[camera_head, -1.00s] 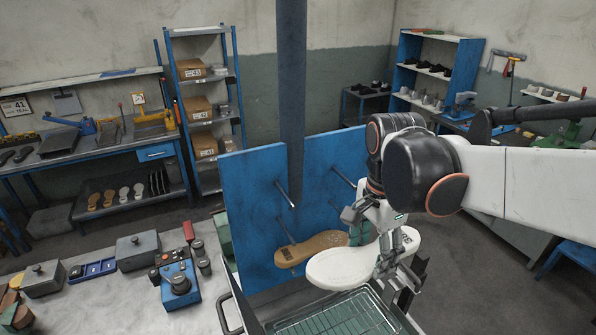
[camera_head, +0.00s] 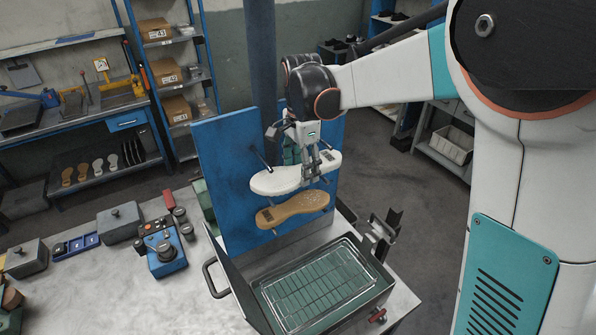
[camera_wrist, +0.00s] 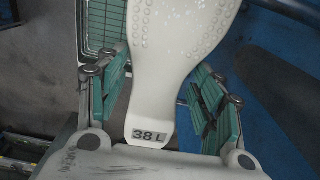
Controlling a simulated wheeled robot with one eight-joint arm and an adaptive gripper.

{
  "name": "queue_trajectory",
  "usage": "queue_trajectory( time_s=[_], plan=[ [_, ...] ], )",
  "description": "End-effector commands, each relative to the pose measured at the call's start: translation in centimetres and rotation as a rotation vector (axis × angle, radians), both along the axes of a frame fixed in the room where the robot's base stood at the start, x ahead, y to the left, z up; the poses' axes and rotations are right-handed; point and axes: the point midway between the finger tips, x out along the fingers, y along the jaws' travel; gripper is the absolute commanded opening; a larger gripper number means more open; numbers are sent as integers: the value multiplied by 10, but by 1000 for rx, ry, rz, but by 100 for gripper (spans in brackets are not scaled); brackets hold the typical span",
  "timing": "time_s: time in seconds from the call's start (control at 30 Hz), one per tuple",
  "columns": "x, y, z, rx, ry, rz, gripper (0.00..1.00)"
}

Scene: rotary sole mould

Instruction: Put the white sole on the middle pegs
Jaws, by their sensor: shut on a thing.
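The white sole (camera_head: 272,182) lies roughly level in front of the blue panel (camera_head: 228,165), just above the tan sole (camera_head: 293,208). My gripper (camera_head: 308,168) is shut on the white sole towards its right end. The wrist view shows the white sole (camera_wrist: 175,60) between my teal finger pads, with a "38 L" mark at its near end. The tan sole hangs on the lower pegs. A peg (camera_head: 262,160) sticks out of the panel near the white sole's upper edge; other pegs at that level are hidden. I cannot tell whether the white sole touches pegs.
A tray with a clear cover and green grid (camera_head: 318,285) stands below the panel, and a dark bracket (camera_head: 383,235) stands right of it. A blue control box (camera_head: 165,252) is on the bench at left. Bare bench top (camera_head: 110,290) lies left of the tray.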

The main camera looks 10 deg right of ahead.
Motion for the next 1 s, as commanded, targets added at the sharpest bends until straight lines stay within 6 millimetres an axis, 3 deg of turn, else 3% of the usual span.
queue_trajectory(
  time_s=[0.4, 0.87, 0.9, 0.97, 1.0],
  plan=[
    [1, 0, -44, 0, 0, 1, 28],
    [3, 1, -52, 0, 0, 0, 28],
    [3, 1, -52, 0, 0, 0, 65],
    [3, 1, -52, 0, 0, 0, 79],
    [3, 1, -51, 0, 0, 0, 81]
  ],
)
